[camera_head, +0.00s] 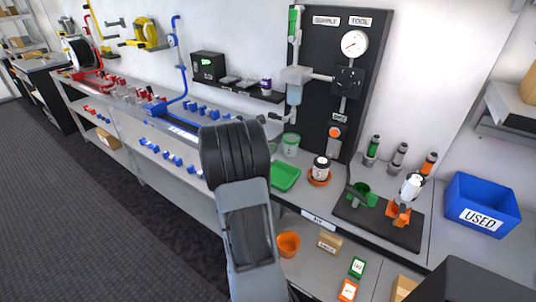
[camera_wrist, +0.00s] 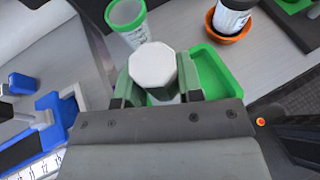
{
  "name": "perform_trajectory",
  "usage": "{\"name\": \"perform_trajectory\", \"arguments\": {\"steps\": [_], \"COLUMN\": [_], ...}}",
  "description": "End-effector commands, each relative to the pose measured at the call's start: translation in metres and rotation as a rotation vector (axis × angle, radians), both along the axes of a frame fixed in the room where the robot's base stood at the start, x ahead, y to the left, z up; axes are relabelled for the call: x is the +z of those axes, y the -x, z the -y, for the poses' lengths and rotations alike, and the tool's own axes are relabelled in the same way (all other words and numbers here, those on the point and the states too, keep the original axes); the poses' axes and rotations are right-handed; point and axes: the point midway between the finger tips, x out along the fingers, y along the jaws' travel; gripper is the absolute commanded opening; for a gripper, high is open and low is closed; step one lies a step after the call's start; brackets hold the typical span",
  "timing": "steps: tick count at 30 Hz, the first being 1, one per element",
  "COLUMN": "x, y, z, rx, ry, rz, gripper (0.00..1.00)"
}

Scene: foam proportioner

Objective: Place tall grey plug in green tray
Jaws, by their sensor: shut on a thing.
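My gripper (camera_wrist: 158,88) is shut on a pale grey plug with an eight-sided top (camera_wrist: 152,66), seen from above in the wrist view. Its height is hard to judge from this angle. The green tray (camera_wrist: 217,80) lies below and to the right of the plug, partly hidden by the plug and gripper. I cannot tell whether the plug touches the tray. In the head view the green tray (camera_head: 286,178) is on the bench right of my arm, which hides the gripper and plug.
A clear cup with a green rim (camera_wrist: 127,18) stands close by the left finger. A dark-lidded white jar (camera_head: 320,168) sits in an orange dish (camera_head: 319,181) right of the tray. A blue clamp (camera_wrist: 45,115) is at left. A blue USED bin (camera_head: 482,203) is far right.

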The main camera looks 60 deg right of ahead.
Motion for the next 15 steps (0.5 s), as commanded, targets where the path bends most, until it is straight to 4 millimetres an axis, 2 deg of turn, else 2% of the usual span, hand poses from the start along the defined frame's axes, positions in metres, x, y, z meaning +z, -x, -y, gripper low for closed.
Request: {"name": "perform_trajectory", "arguments": {"steps": [8, 15], "x": [-0.011, -0.039], "y": [-0.006, -0.006], "z": [0.007, 0.006], "rx": [0.000, 0.001], "ry": [0.000, -0.001], "rz": [0.000, 0.000], "gripper": [0.08, 0.08]}}
